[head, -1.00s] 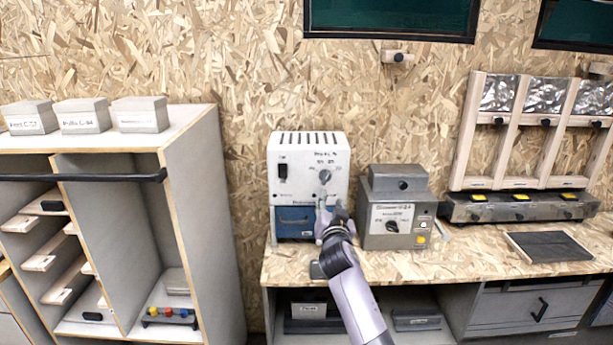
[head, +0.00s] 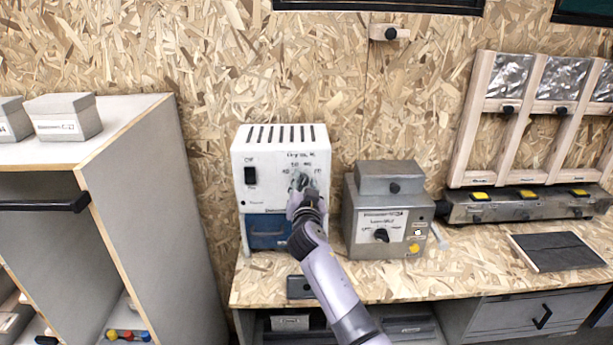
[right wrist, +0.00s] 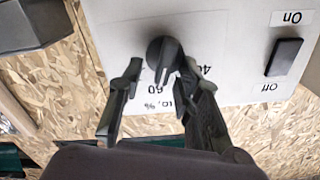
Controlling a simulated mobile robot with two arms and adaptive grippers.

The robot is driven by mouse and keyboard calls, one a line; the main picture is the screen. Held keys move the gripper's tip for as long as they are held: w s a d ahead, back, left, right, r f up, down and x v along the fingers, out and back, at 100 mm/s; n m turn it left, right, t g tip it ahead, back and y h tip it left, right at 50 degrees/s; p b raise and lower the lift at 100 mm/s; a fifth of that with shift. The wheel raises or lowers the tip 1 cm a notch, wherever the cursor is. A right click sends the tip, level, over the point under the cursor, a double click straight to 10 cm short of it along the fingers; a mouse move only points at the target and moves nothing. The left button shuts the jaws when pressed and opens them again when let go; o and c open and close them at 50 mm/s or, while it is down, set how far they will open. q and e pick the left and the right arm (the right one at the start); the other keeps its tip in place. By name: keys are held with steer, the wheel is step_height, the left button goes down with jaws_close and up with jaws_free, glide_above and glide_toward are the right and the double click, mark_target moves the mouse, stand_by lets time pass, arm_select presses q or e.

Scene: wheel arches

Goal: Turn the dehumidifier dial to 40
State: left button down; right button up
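The dehumidifier is a white box (head: 262,150) with a blue lower front, standing on the workbench against the wall. Its dial is mostly hidden by my right gripper (head: 304,187) in the head view. In the right wrist view the dial is a round dark knob (right wrist: 161,50) with a pointer ridge toward the printed 60; a partly hidden 40 is to its right. My right gripper (right wrist: 160,72) is open, its two fingertips on either side of the knob, close to the panel. I cannot tell whether either finger touches it. My left gripper is not in view.
A rocker switch (head: 250,176) is on the dehumidifier's left side. A grey metal box (head: 374,238) with its own knob stands just right. A dark pad (head: 556,251) lies farther right on the workbench (head: 465,263). A shelf unit (head: 150,180) stands at the left.

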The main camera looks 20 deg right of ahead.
steer(key=shift+s+a+r, duration=0.1)
steer(key=shift+a+r, duration=0.05)
steer(key=shift+r, duration=0.05)
jaws_close()
stand_by(0.3)
